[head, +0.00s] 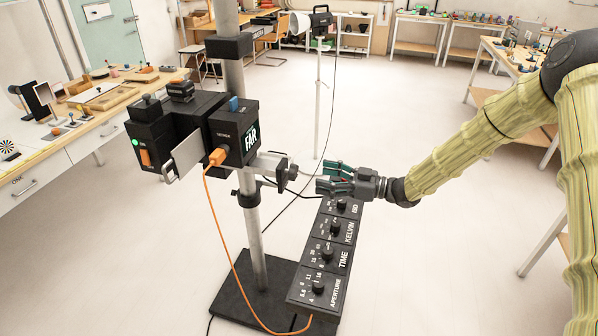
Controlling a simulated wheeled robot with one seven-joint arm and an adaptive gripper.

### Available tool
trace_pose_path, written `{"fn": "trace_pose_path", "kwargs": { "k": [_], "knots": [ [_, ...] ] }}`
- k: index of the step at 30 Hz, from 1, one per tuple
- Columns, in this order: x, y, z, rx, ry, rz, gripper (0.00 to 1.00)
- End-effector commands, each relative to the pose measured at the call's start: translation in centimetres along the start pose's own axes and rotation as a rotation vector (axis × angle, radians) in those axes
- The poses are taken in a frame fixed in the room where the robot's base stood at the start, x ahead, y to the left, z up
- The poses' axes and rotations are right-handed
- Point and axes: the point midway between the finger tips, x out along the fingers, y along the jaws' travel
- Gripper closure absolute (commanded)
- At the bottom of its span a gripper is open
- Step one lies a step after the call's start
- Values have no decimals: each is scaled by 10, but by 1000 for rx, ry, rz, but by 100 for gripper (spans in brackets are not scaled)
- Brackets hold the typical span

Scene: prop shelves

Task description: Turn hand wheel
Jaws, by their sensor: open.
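My gripper (325,178) reaches in from the right, with its dark green fingers pointing left and spread apart, empty. Just left of the fingertips is a silver-grey fitting (272,165) on the grey pole (257,220). My gripper is above the far end of a black panel (324,258) with round knobs labelled ISO, KELVIN, TIME and APERTURE.
A black camera-like box (233,131) is on the pole, with an orange cable (222,228) hanging from it. The pole stands on a black base plate (240,295). A cluttered table (70,135) is at left; shelves (418,42) line the back. The floor at lower right is clear.

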Motion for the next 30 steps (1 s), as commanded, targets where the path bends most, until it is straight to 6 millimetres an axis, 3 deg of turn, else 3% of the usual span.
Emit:
{"fn": "trace_pose_path", "kwargs": {
  "k": [13, 21, 29, 30],
  "knots": [
    [67, 1, -2, 0, 0, 3, 34],
    [83, 1, -1, 0, 1, 4, 34],
    [83, 1, 0, 0, 0, 5, 34],
    [83, 1, 0, 0, 0, 5, 37]
  ]
}}
